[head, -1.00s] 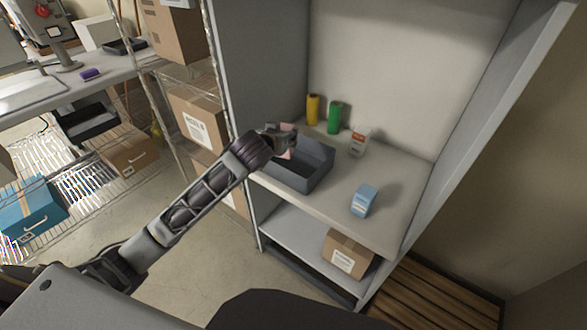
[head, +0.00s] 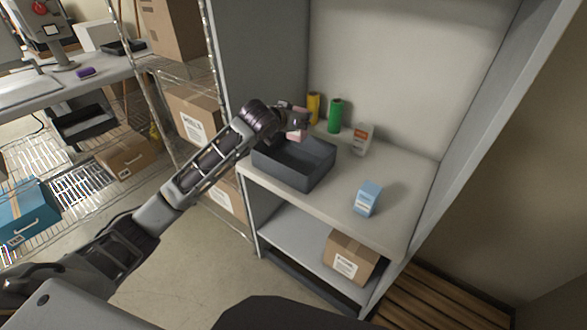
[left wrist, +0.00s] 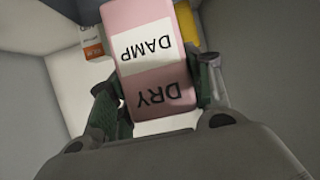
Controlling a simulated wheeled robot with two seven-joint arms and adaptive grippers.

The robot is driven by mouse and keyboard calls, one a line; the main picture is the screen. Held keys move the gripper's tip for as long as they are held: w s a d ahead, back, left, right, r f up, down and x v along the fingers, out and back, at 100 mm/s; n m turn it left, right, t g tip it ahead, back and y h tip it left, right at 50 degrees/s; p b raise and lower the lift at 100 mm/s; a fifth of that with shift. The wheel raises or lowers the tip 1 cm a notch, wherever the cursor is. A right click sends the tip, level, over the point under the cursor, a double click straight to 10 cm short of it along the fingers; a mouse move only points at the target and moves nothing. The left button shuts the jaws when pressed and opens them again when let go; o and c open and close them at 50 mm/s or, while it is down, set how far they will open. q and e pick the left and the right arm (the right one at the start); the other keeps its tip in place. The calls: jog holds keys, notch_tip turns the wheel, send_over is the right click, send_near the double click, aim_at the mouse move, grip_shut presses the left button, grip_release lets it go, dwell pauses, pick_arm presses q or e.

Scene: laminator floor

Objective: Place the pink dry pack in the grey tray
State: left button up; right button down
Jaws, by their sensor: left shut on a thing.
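My left gripper (head: 297,124) is shut on the pink dry pack (head: 296,136), which is partly hidden by the fingers in the head view. The grey tray (head: 280,171) is an open, empty-looking box at the left front of the shelf. The gripper and pack are above the tray's back part. I cannot tell how high they are above its floor. My right gripper is not in view.
Behind the tray stand a yellow bottle (head: 313,107), a green bottle (head: 335,116) and a white-and-orange box (head: 362,139). A blue-and-white box (head: 367,197) stands to the right on the shelf (head: 400,175). A cardboard box (head: 350,258) is on the shelf below.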

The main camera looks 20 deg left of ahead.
aim_at(296, 141)
pick_arm(q)
jog(key=f, duration=0.2)
jog(key=h, duration=0.1)
jog(key=shift+w+d+f+m, duration=0.25)
jog(key=shift+d+f+m, duration=0.05)
jog(key=shift+f, duration=0.1)
jog(key=shift+s+d+f+m+g+h, duration=0.1)
jog(key=shift+d+f+m+g+h, duration=0.1)
jog(key=shift+f+m+g+h, duration=0.15)
jog(key=shift+f, duration=0.15)
jog(key=shift+f, duration=2.45)
jog(key=shift+f, duration=0.1)
jog(key=shift+f, duration=2.4)
jog(key=o, duration=1.2)
jog(key=shift+f, duration=0.1)
jog(key=shift+c, duration=0.2)
